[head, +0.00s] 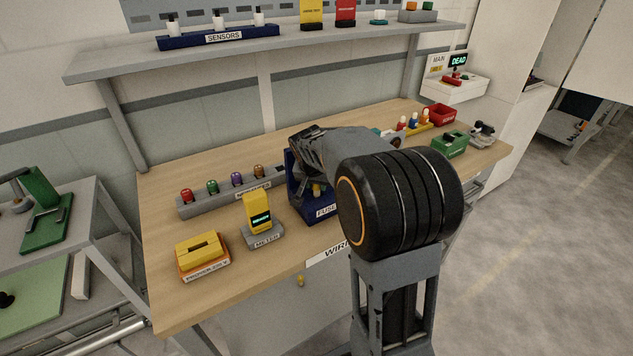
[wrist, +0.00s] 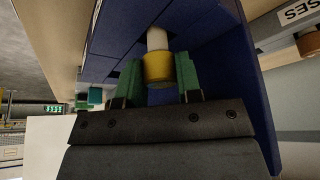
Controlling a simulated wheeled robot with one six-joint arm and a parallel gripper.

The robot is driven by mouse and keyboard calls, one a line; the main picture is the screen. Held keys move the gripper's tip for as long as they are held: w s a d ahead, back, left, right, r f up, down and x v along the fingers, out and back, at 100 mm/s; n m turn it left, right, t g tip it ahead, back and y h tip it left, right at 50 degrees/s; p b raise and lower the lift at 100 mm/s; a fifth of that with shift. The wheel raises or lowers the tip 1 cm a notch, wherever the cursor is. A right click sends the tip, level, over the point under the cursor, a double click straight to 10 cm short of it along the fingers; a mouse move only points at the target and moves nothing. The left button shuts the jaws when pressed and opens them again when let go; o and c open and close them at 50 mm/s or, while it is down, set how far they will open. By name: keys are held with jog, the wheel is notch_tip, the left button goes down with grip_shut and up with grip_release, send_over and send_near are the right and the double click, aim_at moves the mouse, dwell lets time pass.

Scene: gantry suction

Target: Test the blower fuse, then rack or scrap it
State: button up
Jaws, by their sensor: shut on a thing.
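My gripper (wrist: 158,82) shows in the wrist view with green fingertips shut on a fuse (wrist: 157,67) that has a white body and a yellow end. The fuse stands in or against the dark blue fuse rack (wrist: 226,60); I cannot tell whether it is clear of its slot. In the head view the rack (head: 325,211), its label partly hidden, sits mid-bench behind my arm, which hides most of the gripper. The yellow meter (head: 257,212), with a lit display too small to read, stands on a grey base left of the rack. A display (head: 459,60) at the back right reads DEAD.
A grey strip (head: 205,204) with several coloured knobs lies behind the meter. A yellow and orange block (head: 203,257) sits at the front left. A red bin (head: 440,114) and a green box (head: 449,146) stand at the right. A shelf (head: 290,44) overhangs the back.

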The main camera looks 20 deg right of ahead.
jog(key=shift+f+b, duration=0.45)
jog(key=shift+f, duration=0.2)
jog(key=o, duration=1)
jog(key=shift+r, duration=0.1)
jog(key=v, duration=1.3)
jog(key=shift+r, duration=0.35)
jog(key=shift+a, duration=0.15)
jog(key=s+a+f+n+y+p, duration=0.1)
jog(key=s+a+f+n, duration=0.2)
jog(key=s, duration=0.5)
jog(key=s+a+f+n+y, duration=0.2)
jog(key=s+a+f+n, duration=0.2)
jog(key=s, duration=0.5)
notch_tip(320, 180, down, 3)
jog(key=shift+s+r+n+p, duration=0.2)
jog(key=shift+s+n+p, duration=0.1)
jog(key=shift+n+p, duration=0.1)
